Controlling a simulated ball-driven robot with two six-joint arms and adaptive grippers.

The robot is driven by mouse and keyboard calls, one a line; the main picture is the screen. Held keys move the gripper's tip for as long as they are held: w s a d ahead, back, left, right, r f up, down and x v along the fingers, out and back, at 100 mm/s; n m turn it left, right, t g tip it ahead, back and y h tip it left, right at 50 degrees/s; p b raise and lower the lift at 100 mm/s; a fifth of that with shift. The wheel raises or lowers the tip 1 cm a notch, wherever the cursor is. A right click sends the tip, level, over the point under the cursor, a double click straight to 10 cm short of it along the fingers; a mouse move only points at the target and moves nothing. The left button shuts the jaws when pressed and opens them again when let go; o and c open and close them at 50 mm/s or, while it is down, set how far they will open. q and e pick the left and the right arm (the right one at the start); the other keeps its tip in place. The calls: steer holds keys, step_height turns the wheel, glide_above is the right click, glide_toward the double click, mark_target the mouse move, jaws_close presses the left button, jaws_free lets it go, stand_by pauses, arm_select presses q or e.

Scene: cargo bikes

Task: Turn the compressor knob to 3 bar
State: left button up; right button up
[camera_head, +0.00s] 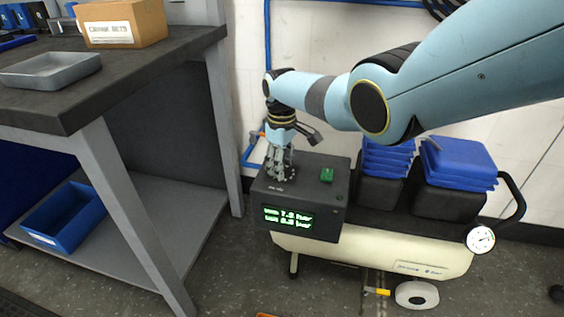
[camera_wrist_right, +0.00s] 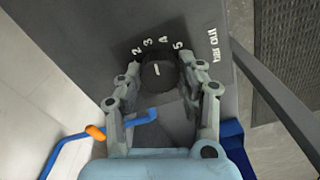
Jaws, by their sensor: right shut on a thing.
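The compressor's dark control box (camera_head: 335,205) sits on top of the cream compressor tank (camera_head: 370,255). My right gripper (camera_head: 278,176) reaches down onto the left part of the box top in the head view and hides the knob there. In the right wrist view, the round black knob (camera_wrist_right: 158,72) sits between the fingers of the right gripper, which is shut on it. Its white line points up and slightly left, roughly toward the 3. Marks 2 to 5 and "bar out" are printed around it. A green display (camera_head: 287,218) shows two bar readings, too blurred to read surely. My left gripper is out of view.
A green switch (camera_head: 327,175) is on the box top, right of the gripper. Black motor housings with blue covers (camera_head: 458,163) and a gauge (camera_head: 481,239) are further right. A workbench (camera_head: 150,60) stands close on the left. A blue hose (camera_head: 247,157) runs along the wall.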

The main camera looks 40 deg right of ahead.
steer(key=shift+n, duration=0.7)
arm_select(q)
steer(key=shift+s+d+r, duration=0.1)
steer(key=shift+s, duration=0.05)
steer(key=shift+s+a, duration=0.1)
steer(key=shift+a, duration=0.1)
arm_select(e)
steer(key=shift+w, duration=0.1)
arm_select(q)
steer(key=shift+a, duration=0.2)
arm_select(e)
steer(key=o, duration=1.2)
steer(key=shift+c, duration=0.2)
steer(key=shift+r, duration=0.15)
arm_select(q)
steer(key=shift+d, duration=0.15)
arm_select(e)
step_height(320, 180, up, 12)
